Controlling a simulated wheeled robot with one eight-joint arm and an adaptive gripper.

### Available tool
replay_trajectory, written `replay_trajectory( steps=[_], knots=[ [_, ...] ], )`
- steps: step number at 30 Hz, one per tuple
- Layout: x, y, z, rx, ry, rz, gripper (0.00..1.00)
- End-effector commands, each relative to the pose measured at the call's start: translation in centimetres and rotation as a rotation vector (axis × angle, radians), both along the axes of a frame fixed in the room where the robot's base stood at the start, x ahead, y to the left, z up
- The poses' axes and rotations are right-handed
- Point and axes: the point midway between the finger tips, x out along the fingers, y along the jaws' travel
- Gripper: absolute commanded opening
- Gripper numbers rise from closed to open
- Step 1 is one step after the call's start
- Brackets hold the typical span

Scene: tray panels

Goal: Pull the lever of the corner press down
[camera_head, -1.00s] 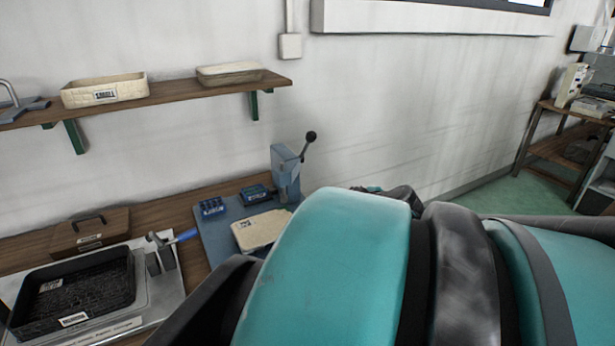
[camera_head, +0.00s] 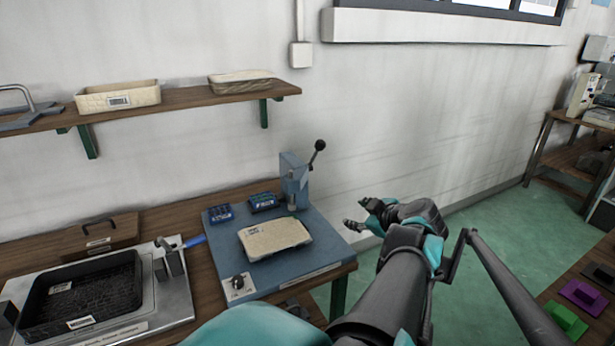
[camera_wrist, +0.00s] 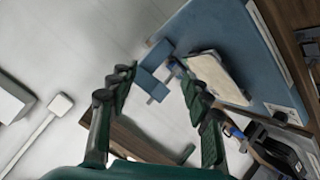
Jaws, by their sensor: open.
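The corner press (camera_head: 293,183) is a blue-grey upright column at the back right of a blue base plate (camera_head: 222,236). Its lever (camera_head: 314,157) slants up and to the right and ends in a black ball knob. My gripper (camera_head: 357,212) is open and empty, to the right of the press, lower than the knob and apart from it. In the wrist view, my gripper (camera_wrist: 160,90) has its fingers spread, with the press (camera_wrist: 155,80) showing between them. The lever is hard to make out there.
A beige tray panel (camera_head: 275,238) lies on the base plate, with two small blue blocks (camera_head: 219,213) behind it and a black knob at the front. A black tray (camera_head: 80,295) in a metal fixture stands left. A shelf (camera_head: 190,97) hangs above.

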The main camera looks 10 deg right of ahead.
Motion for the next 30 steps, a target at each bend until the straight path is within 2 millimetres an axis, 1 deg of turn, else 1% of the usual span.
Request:
replay_trajectory(
  steps=[9, 15, 21, 30],
  knots=[
    [-2.6, -0.7, 1.4, 0.0, 0.001, -0.005, 0.49],
    [-3.9, -1.0, 2.2, 0.0, 0.001, -0.004, 0.49],
    [-4.8, -1.1, 2.8, -0.001, -0.001, -0.002, 0.49],
    [-5.1, -1.1, 3.0, -0.001, -0.002, 0.0, 0.49]
  ],
)
